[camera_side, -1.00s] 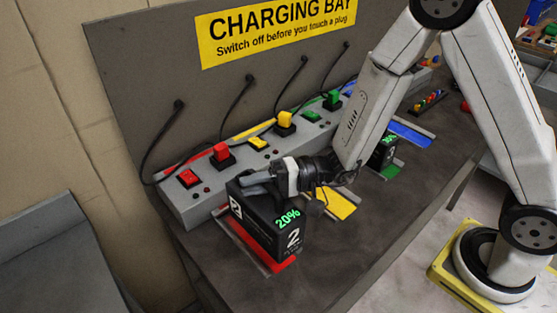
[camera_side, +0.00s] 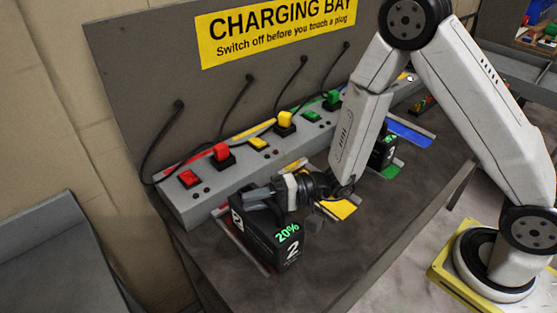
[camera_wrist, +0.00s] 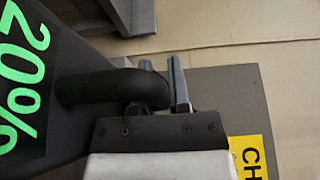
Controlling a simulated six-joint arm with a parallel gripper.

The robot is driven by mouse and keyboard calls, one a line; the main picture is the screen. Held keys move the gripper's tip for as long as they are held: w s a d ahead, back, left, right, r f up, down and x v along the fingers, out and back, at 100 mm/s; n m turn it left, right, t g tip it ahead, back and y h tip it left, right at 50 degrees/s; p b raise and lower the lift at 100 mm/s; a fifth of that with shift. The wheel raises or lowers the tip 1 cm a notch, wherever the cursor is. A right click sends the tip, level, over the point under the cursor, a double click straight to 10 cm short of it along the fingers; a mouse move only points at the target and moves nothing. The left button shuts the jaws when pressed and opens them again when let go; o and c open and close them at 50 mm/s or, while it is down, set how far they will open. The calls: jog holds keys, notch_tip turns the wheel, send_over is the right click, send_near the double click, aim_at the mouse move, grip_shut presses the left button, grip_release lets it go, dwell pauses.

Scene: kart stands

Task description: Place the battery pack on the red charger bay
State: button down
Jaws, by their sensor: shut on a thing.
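The black battery pack (camera_side: 268,237), marked "20%" in green and a white 2, is upright over the red charger bay (camera_side: 226,216). Only a thin red strip and part of the grey side rail show beside it. The pack appears seated in the bay, though its underside is hidden. My gripper (camera_side: 262,193) is shut on the pack's handle at its top. In the wrist view, the fingers (camera_wrist: 163,82) are at the black handle (camera_wrist: 105,88), with the pack's 20% display (camera_wrist: 22,85) at the left.
A grey power strip (camera_side: 180,208) with coloured switches and plugs runs behind the bays. The yellow bay (camera_side: 342,208) lies right of the pack, partly behind my arm. Another pack (camera_side: 385,150) stands on the green bay (camera_side: 388,172). The blue bay (camera_side: 410,132) looks empty.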

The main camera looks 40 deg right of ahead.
jog(key=shift+f, duration=1)
jog(key=c, duration=0.6)
grip_release()
jog(key=shift+f, duration=0.1)
jog(key=shift+d, duration=0.15)
jog(key=shift+v, duration=5.9)
jog(key=shift+s, duration=0.1)
